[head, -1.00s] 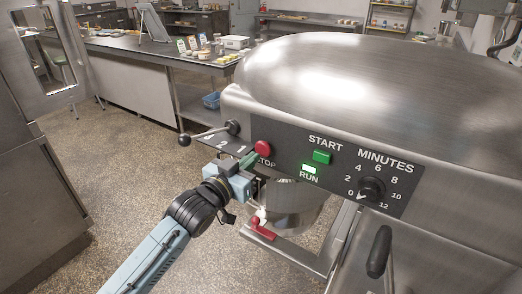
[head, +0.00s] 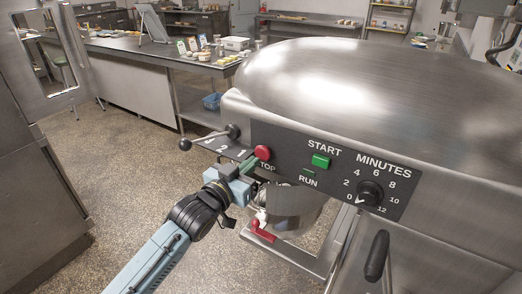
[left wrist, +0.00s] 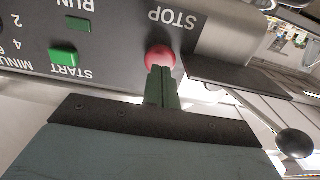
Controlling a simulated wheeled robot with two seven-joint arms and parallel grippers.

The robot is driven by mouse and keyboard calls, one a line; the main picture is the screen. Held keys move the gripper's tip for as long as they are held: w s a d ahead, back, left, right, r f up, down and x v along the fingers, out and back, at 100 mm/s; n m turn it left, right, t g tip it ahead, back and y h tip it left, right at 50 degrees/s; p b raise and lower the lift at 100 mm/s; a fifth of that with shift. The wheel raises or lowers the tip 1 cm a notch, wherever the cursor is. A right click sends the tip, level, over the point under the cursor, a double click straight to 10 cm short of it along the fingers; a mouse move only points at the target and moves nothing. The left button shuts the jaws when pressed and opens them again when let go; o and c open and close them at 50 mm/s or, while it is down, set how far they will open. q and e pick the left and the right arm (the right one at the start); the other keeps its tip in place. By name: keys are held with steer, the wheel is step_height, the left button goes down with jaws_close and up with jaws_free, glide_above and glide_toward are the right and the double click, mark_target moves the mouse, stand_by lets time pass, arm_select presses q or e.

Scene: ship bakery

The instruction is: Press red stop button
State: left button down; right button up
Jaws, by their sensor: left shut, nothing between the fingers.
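The red stop button (head: 263,152) is a round red knob at the left end of the mixer's dark control panel (head: 290,142). It also shows in the left wrist view (left wrist: 160,57), beside the word STOP. My left gripper (head: 249,163) is shut and empty, with its green fingertips at the red button. In the left wrist view the fingertips (left wrist: 161,72) overlap the button's lower edge and appear to touch it. The RUN lamp (head: 308,181) is dark green and unlit. My right gripper is not in view.
The green START button (head: 320,161) and the MINUTES dial (head: 369,193) sit right of the stop button. A speed lever with a black ball (head: 185,144) sticks out left. A red-handled part (head: 262,232) is below, near the bowl (head: 291,212).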

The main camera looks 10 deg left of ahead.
arm_select(q)
steer(key=p+v, duration=0.3)
steer(key=v, duration=0.3)
steer(key=shift+s, duration=0.3)
steer(key=s+a+f+n+g+y+b, duration=0.1)
steer(key=a+f+g+b, duration=0.1)
steer(key=f, duration=0.8)
steer(key=a+f+g+y+b, duration=0.1)
steer(key=a+f+y+b, duration=0.1)
steer(key=f, duration=0.9)
steer(key=s+a+f+g+y+b, duration=0.1)
steer(key=s+a+f+g+b, duration=0.1)
steer(key=s+f, duration=0.65)
steer(key=s+a+f+g+y+b, duration=0.1)
steer(key=s+f+g, duration=0.2)
steer(key=f, duration=1.1)
steer(key=s+f+g+b, duration=0.2)
steer(key=s+f, duration=0.5)
steer(key=s, duration=0.4)
steer(key=s+f+g+b, duration=0.2)
steer(key=s+f+g, duration=0.1)
steer(key=s+f, duration=0.5)
steer(key=s+a+f+g+y+b, duration=0.1)
steer(key=s+f+g+b, duration=0.1)
steer(key=s+f, duration=0.6)
steer(key=s+g, duration=0.1)
steer(key=s, duration=0.5)
steer(key=shift+s+n, duration=0.3)
steer(key=shift+s, duration=0.05)
